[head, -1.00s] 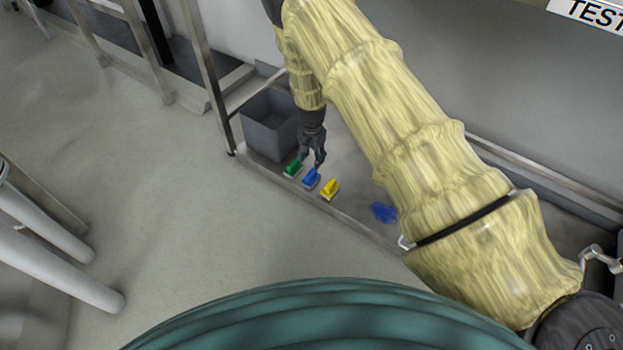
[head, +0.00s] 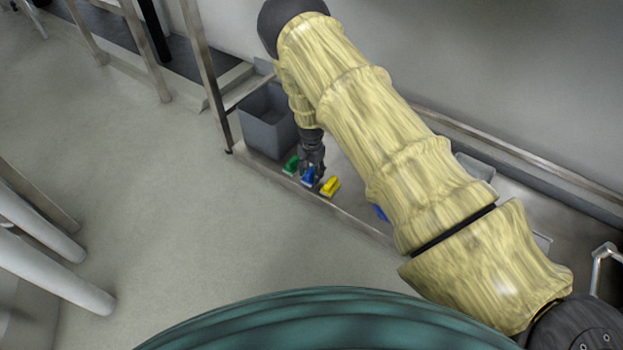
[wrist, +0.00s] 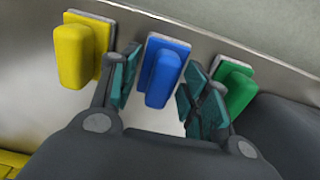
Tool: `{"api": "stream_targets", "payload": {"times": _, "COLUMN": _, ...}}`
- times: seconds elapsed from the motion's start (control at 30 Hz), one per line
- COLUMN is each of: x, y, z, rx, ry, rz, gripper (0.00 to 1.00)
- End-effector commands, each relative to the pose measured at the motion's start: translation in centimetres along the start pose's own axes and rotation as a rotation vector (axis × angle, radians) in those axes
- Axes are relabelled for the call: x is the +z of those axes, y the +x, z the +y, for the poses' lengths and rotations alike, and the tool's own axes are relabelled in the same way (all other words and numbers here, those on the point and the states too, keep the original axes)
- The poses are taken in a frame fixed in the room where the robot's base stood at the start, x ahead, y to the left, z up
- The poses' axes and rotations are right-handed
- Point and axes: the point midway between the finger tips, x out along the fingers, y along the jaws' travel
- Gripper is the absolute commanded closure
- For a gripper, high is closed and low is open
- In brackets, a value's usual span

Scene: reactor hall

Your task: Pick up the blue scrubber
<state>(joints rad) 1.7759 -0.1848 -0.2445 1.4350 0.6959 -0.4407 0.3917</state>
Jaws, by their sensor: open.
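The blue scrubber (wrist: 163,72) lies on the metal bench between a yellow scrubber (wrist: 80,52) and a green scrubber (wrist: 235,86). In the head view the blue scrubber (head: 308,177) is partly covered by my gripper (head: 313,170). In the wrist view my gripper (wrist: 158,95) is open, with one finger to each side of the blue scrubber's handle. The left finger is in the gap towards the yellow scrubber, the right one in the gap by the green scrubber. I cannot tell whether the fingers touch the handle.
The yellow (head: 329,187) and green (head: 291,165) scrubbers stand close on either side. A grey bin (head: 265,136) is behind the green one. A blue item (head: 380,212) is mostly hidden behind my arm. The bench's front edge (head: 345,215) runs close by.

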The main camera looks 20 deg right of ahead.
Motion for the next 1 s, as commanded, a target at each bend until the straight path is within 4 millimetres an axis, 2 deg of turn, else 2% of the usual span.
{"api": "stream_targets", "payload": {"times": 0.2, "x": 0.0, "y": -0.1, "z": -0.1, "rx": -0.001, "ry": 0.0, "rz": 0.001, "gripper": 0.54}}
{"api": "stream_targets", "payload": {"times": 0.27, "x": 0.0, "y": -0.1, "z": -0.1, "rx": -0.001, "ry": 0.0, "rz": 0.001, "gripper": 0.63}}
{"api": "stream_targets", "payload": {"times": 0.47, "x": 0.0, "y": -0.1, "z": -0.1, "rx": -0.001, "ry": 0.0, "rz": 0.001, "gripper": 0.99}}
{"api": "stream_targets", "payload": {"times": 0.8, "x": 0.0, "y": -0.1, "z": -0.1, "rx": -0.001, "ry": 0.0, "rz": 0.001, "gripper": 1.0}}
{"api": "stream_targets", "payload": {"times": 1.0, "x": -0.1, "y": -1.5, "z": -0.1, "rx": -0.002, "ry": -0.001, "rz": 0.001, "gripper": 1.0}}
